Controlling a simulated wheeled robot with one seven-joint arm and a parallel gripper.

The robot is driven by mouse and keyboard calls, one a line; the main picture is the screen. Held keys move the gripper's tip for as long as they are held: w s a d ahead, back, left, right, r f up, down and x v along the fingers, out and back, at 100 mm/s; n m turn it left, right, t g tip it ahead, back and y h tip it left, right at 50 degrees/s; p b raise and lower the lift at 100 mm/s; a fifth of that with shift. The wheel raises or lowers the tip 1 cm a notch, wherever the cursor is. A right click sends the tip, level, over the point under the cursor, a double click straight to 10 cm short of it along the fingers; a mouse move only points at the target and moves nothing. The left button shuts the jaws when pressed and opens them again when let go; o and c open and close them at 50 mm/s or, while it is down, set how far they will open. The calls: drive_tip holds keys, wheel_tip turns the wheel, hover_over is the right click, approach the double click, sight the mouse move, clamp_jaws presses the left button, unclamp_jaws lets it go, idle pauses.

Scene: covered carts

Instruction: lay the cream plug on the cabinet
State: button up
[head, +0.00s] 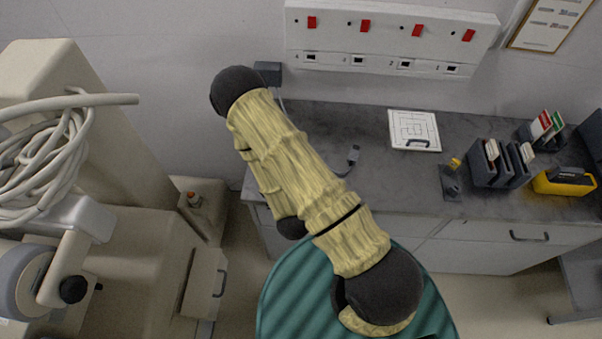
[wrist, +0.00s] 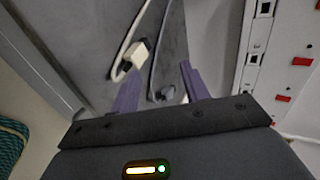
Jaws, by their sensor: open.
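The cream plug (wrist: 133,54) shows in the wrist view, on a pale cable, over the grey top of the cabinet. I cannot tell whether it touches the top. My gripper (wrist: 158,82) is open, with its two fingers spread and nothing held between them. The plug appears beyond the fingertips, toward the left finger. In the head view the cabinet (head: 330,130) stands along the wall with a dark grey top. The cream plug and my gripper do not show there; my covered arm blocks part of the cabinet.
A dark plug (head: 353,155) with a cable lies on the cabinet top. A wall panel (head: 390,38) hangs above. A green covered cart (head: 290,295) stands in front.

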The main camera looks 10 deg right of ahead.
drive_tip(key=shift+p+v, duration=1.05)
drive_tip(key=shift+v, duration=0.15)
drive_tip(key=shift+s, duration=0.1)
drive_tip(key=w+r+n+g+y+b, duration=0.35)
drive_tip(key=r+n+g, duration=0.25)
drive_tip(key=r+n, duration=0.45)
drive_tip(key=s+d+r+n+g, duration=0.3)
drive_tip(key=s+d+r+n, duration=0.2)
drive_tip(key=s+r+n, duration=0.4)
drive_tip(key=shift+s+r+n+b, duration=0.2)
drive_tip(key=shift+r+n+b, duration=0.2)
drive_tip(key=shift+n, duration=0.65)
